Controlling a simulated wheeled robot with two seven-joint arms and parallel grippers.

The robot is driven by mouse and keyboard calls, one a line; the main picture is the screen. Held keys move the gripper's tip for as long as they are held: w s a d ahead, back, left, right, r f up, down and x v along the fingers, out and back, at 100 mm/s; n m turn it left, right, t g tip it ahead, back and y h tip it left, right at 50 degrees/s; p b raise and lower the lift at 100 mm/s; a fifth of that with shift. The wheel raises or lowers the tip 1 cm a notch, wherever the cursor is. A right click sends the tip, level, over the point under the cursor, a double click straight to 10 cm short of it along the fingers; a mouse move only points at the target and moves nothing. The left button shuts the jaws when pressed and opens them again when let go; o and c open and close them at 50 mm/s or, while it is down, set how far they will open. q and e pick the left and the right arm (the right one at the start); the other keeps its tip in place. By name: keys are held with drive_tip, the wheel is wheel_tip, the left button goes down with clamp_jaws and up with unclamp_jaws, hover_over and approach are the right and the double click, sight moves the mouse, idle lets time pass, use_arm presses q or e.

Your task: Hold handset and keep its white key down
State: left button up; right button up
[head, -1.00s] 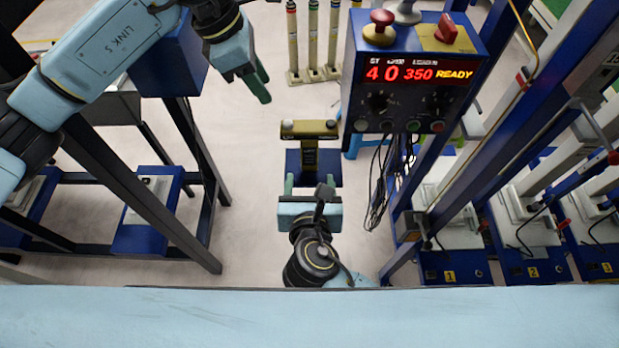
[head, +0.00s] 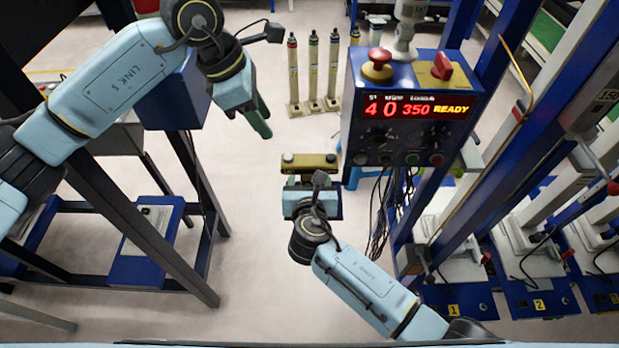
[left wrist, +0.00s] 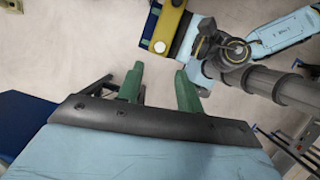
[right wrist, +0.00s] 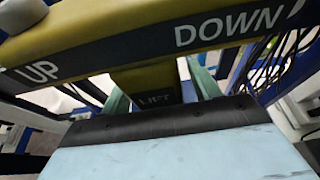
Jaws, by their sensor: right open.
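In the right wrist view the bar reads UP and DOWN, and the stem (right wrist: 150,84) reads LIFT. My right gripper (head: 308,181) is open, its green fingers on either side of the stem; contact cannot be told. My left gripper (head: 261,122) is open and empty, up and left of the handset; its fingers (left wrist: 159,88) show apart in the left wrist view.
A blue control box (head: 408,110) showing 40 350 READY stands right of the handset, cables hanging below. Several thin posts (head: 313,75) stand behind. Dark frame legs (head: 140,230) are at left, blue numbered stations (head: 455,295) at right. Floor between is clear.

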drive_tip(key=shift+w, duration=0.1)
drive_tip(key=shift+c, duration=0.3)
drive_tip(key=c, duration=0.9)
use_arm(q)
drive_tip(key=shift+c, duration=0.6)
use_arm(e)
drive_tip(key=shift+c, duration=0.9)
use_arm(q)
clamp_jaws()
